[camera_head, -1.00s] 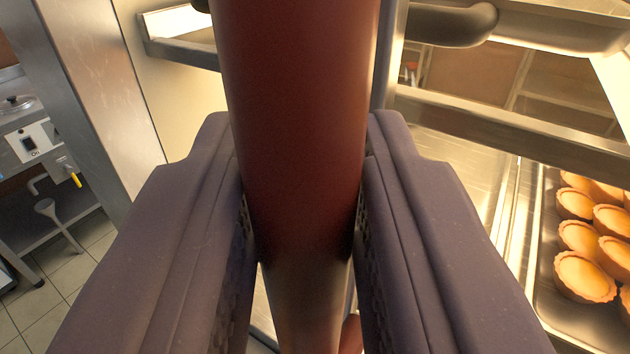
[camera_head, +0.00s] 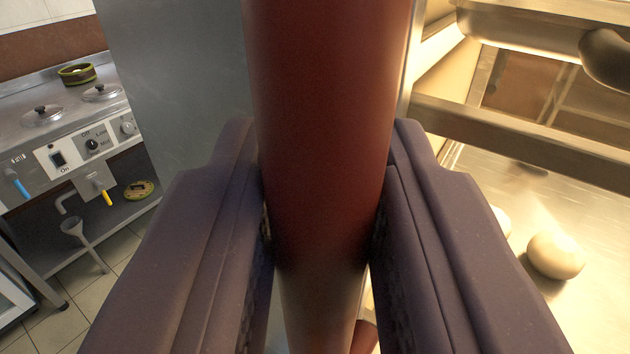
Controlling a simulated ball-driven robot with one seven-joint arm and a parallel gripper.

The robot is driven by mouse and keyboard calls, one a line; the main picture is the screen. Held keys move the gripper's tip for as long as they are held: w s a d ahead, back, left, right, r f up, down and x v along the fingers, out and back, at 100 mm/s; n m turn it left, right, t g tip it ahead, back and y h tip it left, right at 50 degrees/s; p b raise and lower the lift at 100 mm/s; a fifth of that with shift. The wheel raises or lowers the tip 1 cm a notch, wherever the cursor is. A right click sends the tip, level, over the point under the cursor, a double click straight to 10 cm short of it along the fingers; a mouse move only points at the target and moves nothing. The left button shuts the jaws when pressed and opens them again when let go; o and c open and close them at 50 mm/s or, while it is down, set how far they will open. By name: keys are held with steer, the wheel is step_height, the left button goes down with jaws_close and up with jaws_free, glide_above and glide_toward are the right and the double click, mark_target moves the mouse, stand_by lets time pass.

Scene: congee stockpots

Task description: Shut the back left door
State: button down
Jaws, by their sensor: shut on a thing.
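A thick red-brown upright handle (camera_head: 328,70) fills the middle of the view, with a metal-coloured lower end. My gripper (camera_head: 320,190) is shut on this handle, one dark finger on each side. A flat grey metal panel (camera_head: 175,75) stands just left of the handle. It may be the door or the cabinet's side; I cannot tell which. Right of the handle, the lit inside of a glass-fronted cabinet shows. The handle and fingers hide most of the middle, so how far the door stands open cannot be told.
Inside the cabinet are a metal rail (camera_head: 540,140) and a pale round bun (camera_head: 555,254) on a shiny tray. At the left is a steel cooker counter (camera_head: 80,120) with lidded wells, knobs and taps. Tiled floor (camera_head: 50,325) shows below it.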

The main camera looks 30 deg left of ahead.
steer(key=shift+s+a+r, duration=0.1)
steer(key=shift+a, duration=0.05)
steer(key=c, duration=1.3)
jaws_free()
steer(key=shift+o, duration=1.4)
steer(key=shift+a, duration=0.25)
steer(key=shift+d, duration=0.15)
steer(key=p+v, duration=0.1)
steer(key=v, duration=0.6)
steer(key=shift+s+d, duration=0.15)
steer(key=shift+s, duration=0.15)
